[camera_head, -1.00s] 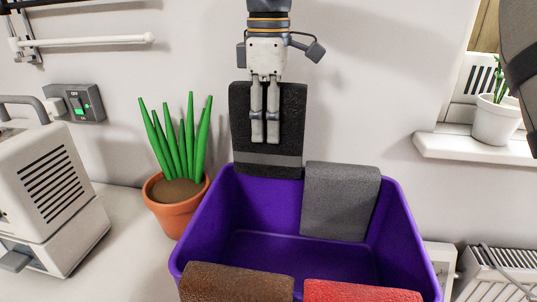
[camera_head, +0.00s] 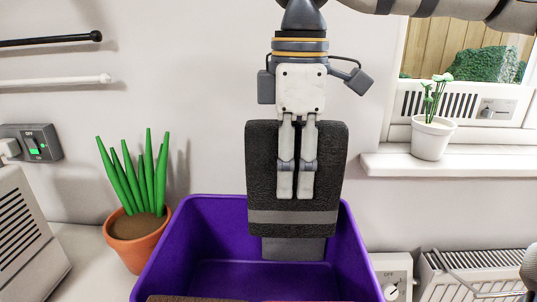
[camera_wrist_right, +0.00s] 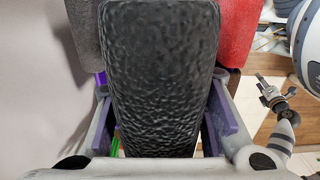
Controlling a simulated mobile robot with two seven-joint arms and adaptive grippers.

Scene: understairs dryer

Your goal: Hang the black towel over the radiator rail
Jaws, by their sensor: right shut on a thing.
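The black towel (camera_head: 290,180), with a grey stripe near its lower edge, hangs upright from my right gripper (camera_head: 295,190). The fingers are shut on it, in front of the wall and above the far side of the purple bin (camera_head: 165,250). In the right wrist view the towel (camera_wrist_right: 160,75) fills the middle, between the fingers. The white radiator (camera_head: 470,268) stands low at the right in the head view, with a thin rail along it, partly cut off by the frame. What looks like my left gripper (camera_wrist_right: 276,100) shows small in the right wrist view; its jaws are unclear.
A grey towel (camera_head: 293,250) in the bin is partly hidden behind the black one. A red towel (camera_wrist_right: 240,30) shows in the wrist view. A potted plant (camera_head: 138,235) stands left of the bin. A windowsill (camera_head: 450,163) with a white pot (camera_head: 432,138) juts out above the radiator.

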